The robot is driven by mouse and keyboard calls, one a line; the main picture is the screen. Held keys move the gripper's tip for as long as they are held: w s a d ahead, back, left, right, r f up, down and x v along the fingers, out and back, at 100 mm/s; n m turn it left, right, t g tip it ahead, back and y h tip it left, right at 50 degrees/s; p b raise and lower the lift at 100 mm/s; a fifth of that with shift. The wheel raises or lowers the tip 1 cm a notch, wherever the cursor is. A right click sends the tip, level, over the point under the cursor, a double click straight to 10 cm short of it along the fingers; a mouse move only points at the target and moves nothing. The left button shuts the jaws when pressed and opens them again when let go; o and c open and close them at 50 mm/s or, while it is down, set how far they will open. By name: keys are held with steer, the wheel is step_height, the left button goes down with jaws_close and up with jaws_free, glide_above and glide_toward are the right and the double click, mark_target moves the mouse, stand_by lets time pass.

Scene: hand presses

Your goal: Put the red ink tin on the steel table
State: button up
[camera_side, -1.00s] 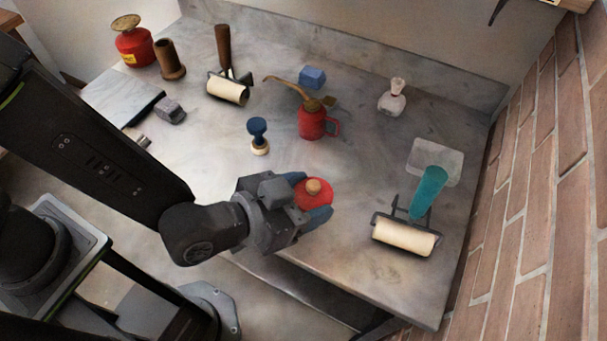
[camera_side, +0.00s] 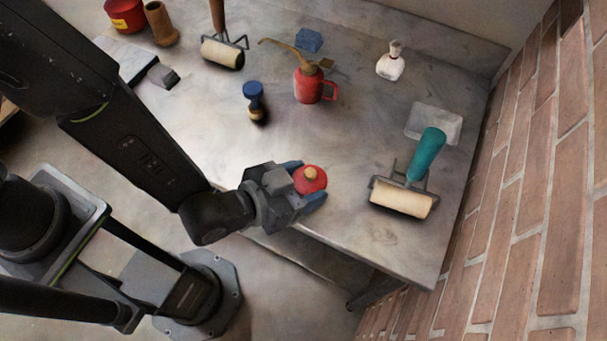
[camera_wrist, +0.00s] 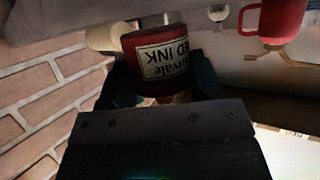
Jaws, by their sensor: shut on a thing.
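The red ink tin (camera_side: 311,182) is a small round red tin with a tan knob on top, seen in the side view. My gripper (camera_side: 306,184) is shut on its sides near the front edge of the steel table (camera_side: 345,225). The tin looks about upright; I cannot tell whether its base touches the table. In the wrist view the red ink tin (camera_wrist: 158,62) shows a pale label, upside down in the picture, reading "RED INK", between the dark fingers of my gripper (camera_wrist: 162,85).
A teal-handled roller (camera_side: 403,197) lies right of the tin, by a clear tray (camera_side: 434,123). A brick wall (camera_side: 520,190) bounds the right. The table's middle is clear.

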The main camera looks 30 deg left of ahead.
steer(key=shift+f, duration=0.65)
stand_by(0.4)
steer(key=o, duration=1.3)
steer(key=shift+c, duration=0.2)
steer(key=shift+s, duration=0.1)
steer(key=v, duration=0.7)
steer(key=w+a+r+n+g+y, duration=0.25)
steer(key=w+a+r, duration=0.45)
steer(key=a+r, duration=0.5)
steer(key=s+a+r+n+g+y, duration=0.1)
steer(key=s+a+r, duration=0.3)
steer(key=a, duration=0.4)
steer(key=s+a+r+n+g+y, duration=0.2)
steer(key=s+a+r+y, duration=0.1)
steer(key=a, duration=0.5)
steer(key=shift+s+a+r+g, duration=0.25)
steer(key=shift+s+r+g, duration=0.1)
steer(key=shift+s+r, duration=0.45)
